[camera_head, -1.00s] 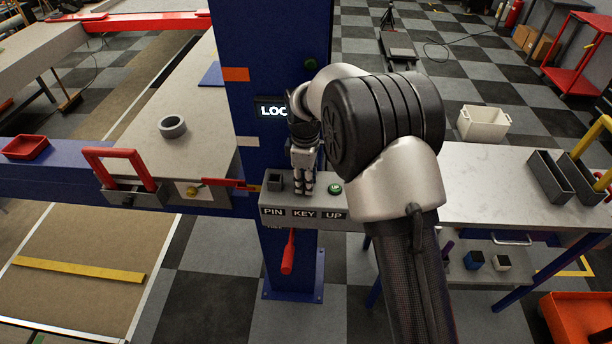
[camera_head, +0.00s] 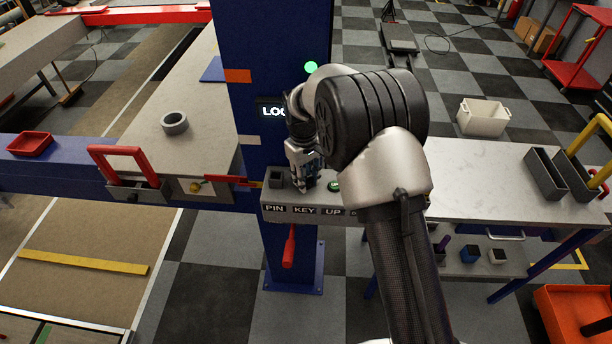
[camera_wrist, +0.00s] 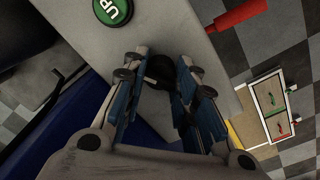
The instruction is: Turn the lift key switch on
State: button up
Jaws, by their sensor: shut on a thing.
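My gripper (camera_head: 304,184) points down at the grey control box (camera_head: 285,209), over the KEY label. In the wrist view its fingers (camera_wrist: 162,68) are shut on the dark, round key switch (camera_wrist: 160,71), which they partly hide. The key's exact angle cannot be told. The green UP button (camera_head: 333,186) is just right of the gripper and also shows in the wrist view (camera_wrist: 113,10). A lamp (camera_head: 311,68) on the blue column glows bright green. The display (camera_head: 271,112) shows "LOC", with the rest hidden behind my arm.
A square PIN socket (camera_head: 276,178) is left of the key. A red handle (camera_head: 289,248) hangs below the box. A grey worktable (camera_head: 480,180) with grey bins stands right. A red-handled drawer block (camera_head: 128,172) and grey ring (camera_head: 174,123) are left.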

dwell(0.5)
jog(key=o, duration=1.1)
jog(key=r, duration=1.2)
jog(key=shift+s+a, duration=0.15)
jog(key=shift+a, duration=0.1)
